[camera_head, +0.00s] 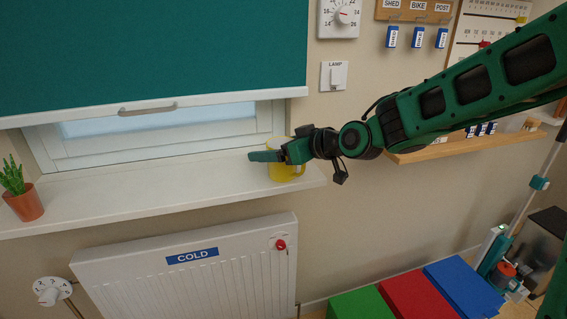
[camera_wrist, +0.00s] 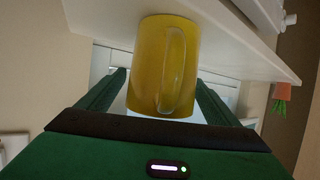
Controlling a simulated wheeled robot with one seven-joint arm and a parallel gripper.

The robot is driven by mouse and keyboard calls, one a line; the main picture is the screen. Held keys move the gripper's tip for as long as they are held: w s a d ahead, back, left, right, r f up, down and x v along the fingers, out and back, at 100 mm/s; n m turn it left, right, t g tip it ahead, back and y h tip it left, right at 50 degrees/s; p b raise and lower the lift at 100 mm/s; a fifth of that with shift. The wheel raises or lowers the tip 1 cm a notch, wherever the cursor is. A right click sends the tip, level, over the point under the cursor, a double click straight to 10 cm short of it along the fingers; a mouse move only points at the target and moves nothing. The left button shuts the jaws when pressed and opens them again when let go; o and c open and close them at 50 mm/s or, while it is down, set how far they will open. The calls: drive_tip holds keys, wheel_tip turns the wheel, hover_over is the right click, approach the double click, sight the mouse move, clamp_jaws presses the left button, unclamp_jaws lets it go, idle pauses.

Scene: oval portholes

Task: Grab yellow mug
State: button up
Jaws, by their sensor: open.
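The yellow mug (camera_head: 286,172) stands on the right end of the white windowsill (camera_head: 130,191), partly hidden behind my gripper (camera_head: 268,155). In the wrist view the mug (camera_wrist: 150,65) is large and central, with its handle facing the camera. My gripper (camera_wrist: 160,100) is open, with one green finger on each side of the mug. Gaps show between the mug and both fingers, and I cannot see either finger touching it. The sill (camera_wrist: 240,45) also shows in the wrist view.
A potted cactus (camera_head: 25,202) stands at the sill's left end. A teal blind (camera_head: 150,50) hangs above the window. A white radiator (camera_head: 190,270) is below the sill. A wooden shelf (camera_head: 425,150) is on the wall to the right. The middle of the sill is clear.

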drive_tip(key=shift+w+a+f, duration=0.15)
drive_tip(key=shift+w+a, duration=0.15)
drive_tip(key=c, duration=1.3)
drive_tip(key=shift+c, duration=0.3)
